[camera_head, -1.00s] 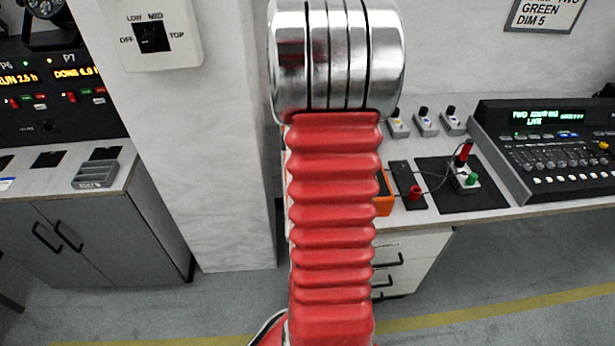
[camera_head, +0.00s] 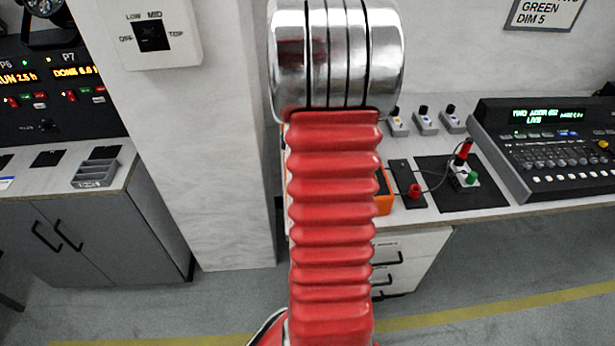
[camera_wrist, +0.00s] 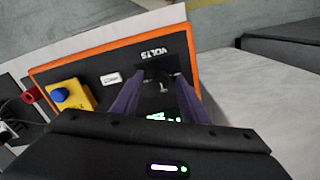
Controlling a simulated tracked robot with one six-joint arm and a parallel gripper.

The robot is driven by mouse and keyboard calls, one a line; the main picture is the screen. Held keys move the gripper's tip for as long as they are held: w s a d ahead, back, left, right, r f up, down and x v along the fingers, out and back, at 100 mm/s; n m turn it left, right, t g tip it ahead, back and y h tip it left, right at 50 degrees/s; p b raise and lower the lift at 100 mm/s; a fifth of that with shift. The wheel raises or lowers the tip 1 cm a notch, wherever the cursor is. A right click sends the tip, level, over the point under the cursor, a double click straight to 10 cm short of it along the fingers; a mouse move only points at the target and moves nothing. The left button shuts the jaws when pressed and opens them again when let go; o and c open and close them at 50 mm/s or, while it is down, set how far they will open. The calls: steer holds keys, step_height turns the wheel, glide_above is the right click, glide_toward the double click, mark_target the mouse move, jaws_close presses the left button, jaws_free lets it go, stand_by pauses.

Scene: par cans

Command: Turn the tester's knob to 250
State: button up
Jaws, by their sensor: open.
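The tester (camera_wrist: 105,66) has a black face with an orange rim and a VOLTS label, seen in the wrist view. In the head view only its orange edge (camera_head: 384,196) shows beside my red arm, which hides the rest. The tester's knob (camera_wrist: 163,87) is small and dark and sits on a black square below the label. My gripper (camera_wrist: 162,78) is open, with its two purple fingers on either side of the knob. I cannot tell whether they touch it. Part of a green display shows between the fingers; its reading is illegible.
On the tester's face are a yellow block with a blue button (camera_wrist: 72,93) and a small white label. A lighting console (camera_head: 560,150) stands further right. A wall pillar is at left.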

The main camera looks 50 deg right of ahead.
steer(key=shift+r, duration=0.1)
step_height(320, 180, up, 14)
steer(key=shift+f, duration=0.25)
stand_by(0.9)
steer(key=a+r+n+t, duration=0.1)
steer(key=a+n, duration=0.3)
steer(key=a, duration=0.8)
steer(key=s+a+r+n+t, duration=0.1)
steer(key=a+n, duration=0.4)
steer(key=a, duration=0.8)
steer(key=s+a+r+n+t, duration=0.1)
steer(key=a+n, duration=0.4)
steer(key=a, duration=0.7)
steer(key=r+t, duration=0.1)
steer(key=t, duration=0.1)
steer(key=shift+a+r+t, duration=0.25)
steer(key=shift+a+t, duration=0.05)
steer(key=shift+s, duration=0.1)
steer(key=shift+c, duration=0.4)
